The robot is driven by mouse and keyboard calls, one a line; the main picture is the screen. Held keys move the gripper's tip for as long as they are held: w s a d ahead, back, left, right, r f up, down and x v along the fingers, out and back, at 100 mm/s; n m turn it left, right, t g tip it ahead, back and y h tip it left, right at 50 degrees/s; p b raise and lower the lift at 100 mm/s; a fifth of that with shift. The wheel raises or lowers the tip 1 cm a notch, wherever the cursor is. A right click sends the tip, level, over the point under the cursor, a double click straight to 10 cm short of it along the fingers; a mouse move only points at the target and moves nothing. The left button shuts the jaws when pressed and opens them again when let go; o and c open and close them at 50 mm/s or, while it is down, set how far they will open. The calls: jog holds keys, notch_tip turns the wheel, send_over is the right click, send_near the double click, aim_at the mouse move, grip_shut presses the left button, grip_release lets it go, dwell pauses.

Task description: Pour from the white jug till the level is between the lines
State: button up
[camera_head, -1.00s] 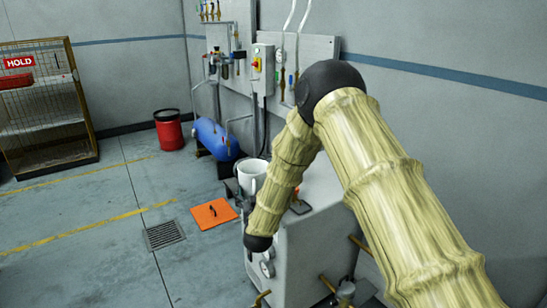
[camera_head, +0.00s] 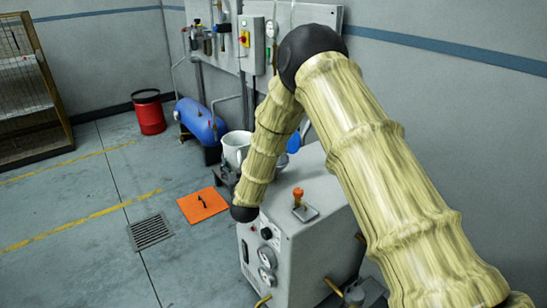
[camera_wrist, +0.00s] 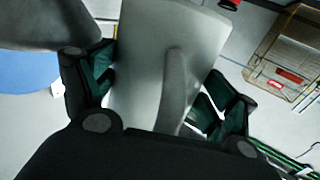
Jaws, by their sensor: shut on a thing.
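The white jug (camera_head: 236,147) is held up near the grey machine, partly behind my arm in the head view. In the wrist view the jug (camera_wrist: 140,60) fills the middle, with its handle facing the camera. My gripper (camera_wrist: 160,72) is shut on the jug, with a dark green-padded finger on either side. In the head view the gripper is mostly hidden behind my forearm. The jug's contents, any level lines and any pouring stream cannot be seen.
The grey machine (camera_head: 285,235) has gauges and an orange-topped knob (camera_head: 298,193). A blue piece (camera_head: 294,143) shows behind my arm. An orange plate (camera_head: 202,205) and a drain grate (camera_head: 151,231) are on the floor. A blue tank (camera_head: 200,120) and red bin (camera_head: 149,112) stand behind.

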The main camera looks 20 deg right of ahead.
aim_at(240, 161)
jog(key=shift+s, duration=0.1)
jog(key=shift+d+f+m+b, duration=0.2)
jog(key=shift+m+b, duration=0.3)
jog(key=shift+m, duration=0.4)
jog(key=shift+s+d+r+m+p, duration=0.1)
jog(key=shift+d+r+m+p, duration=0.1)
jog(key=shift+r+m, duration=0.4)
jog(key=shift+d+r+m+p, duration=0.1)
jog(key=shift+r+m+p, duration=0.15)
jog(key=shift+r, duration=0.6)
jog(key=shift+d+r+m, duration=0.45)
jog(key=shift+r+m, duration=0.3)
jog(key=shift+m, duration=0.3)
jog(key=shift+d+r+m, duration=0.4)
jog(key=shift+r+m, duration=0.35)
jog(key=shift+m, duration=0.25)
jog(key=shift+s+f+b, duration=0.1)
jog(key=shift+f+b, duration=0.05)
jog(key=shift+b, duration=0.35)
jog(key=shift+a+m+b, duration=0.1)
jog(key=shift+m+b, duration=0.25)
jog(key=shift+m, duration=0.65)
